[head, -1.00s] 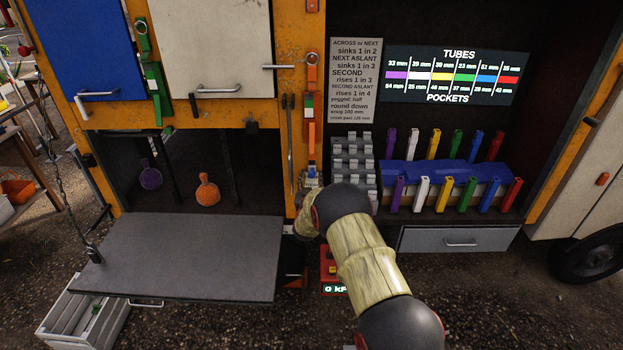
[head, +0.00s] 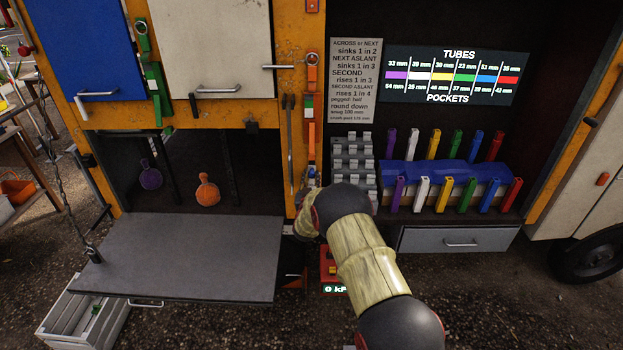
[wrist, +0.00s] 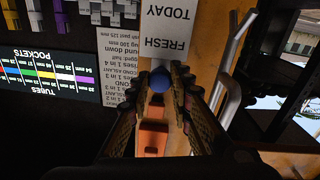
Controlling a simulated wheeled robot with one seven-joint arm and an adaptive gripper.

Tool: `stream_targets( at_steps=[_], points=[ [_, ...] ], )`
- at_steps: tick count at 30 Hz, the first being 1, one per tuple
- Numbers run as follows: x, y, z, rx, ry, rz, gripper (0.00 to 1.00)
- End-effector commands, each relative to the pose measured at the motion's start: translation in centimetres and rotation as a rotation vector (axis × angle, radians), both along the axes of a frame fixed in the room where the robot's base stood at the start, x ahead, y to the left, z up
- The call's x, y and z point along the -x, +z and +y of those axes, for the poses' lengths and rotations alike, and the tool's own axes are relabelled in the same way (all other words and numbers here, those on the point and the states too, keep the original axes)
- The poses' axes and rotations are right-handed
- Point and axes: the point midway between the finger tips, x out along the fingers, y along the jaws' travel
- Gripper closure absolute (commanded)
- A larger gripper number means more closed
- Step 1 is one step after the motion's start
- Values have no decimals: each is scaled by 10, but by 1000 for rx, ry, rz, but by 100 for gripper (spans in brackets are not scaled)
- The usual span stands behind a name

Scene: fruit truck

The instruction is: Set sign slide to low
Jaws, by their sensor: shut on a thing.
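The sign slide's blue knob (wrist: 161,79) sits between the fingertips of my gripper (wrist: 163,82) in the wrist view. My gripper is shut on it. A white sign panel (wrist: 168,35) reading "FRESH TODAY" stands just beyond the knob and appears upside down in this view. In the head view my arm covers most of the gripper, and I cannot make out the knob or the sign's wording there.
A grey rule board (head: 353,80) and a tube chart (head: 457,75) are to the right. A lowered grey flap (head: 185,255) sticks out at the left. A metal bar (wrist: 232,60) runs close beside the sign.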

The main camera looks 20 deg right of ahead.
Motion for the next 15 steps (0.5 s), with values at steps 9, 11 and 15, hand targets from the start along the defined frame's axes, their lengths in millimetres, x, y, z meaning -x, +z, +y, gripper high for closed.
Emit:
stream_targets(
  at_steps=[9,11,15],
  points=[
    [0,-4,0,0,0,0,100],
    [0,-8,0,0,0,0,100],
    [0,-24,0,0,1,1,100]
  ],
)
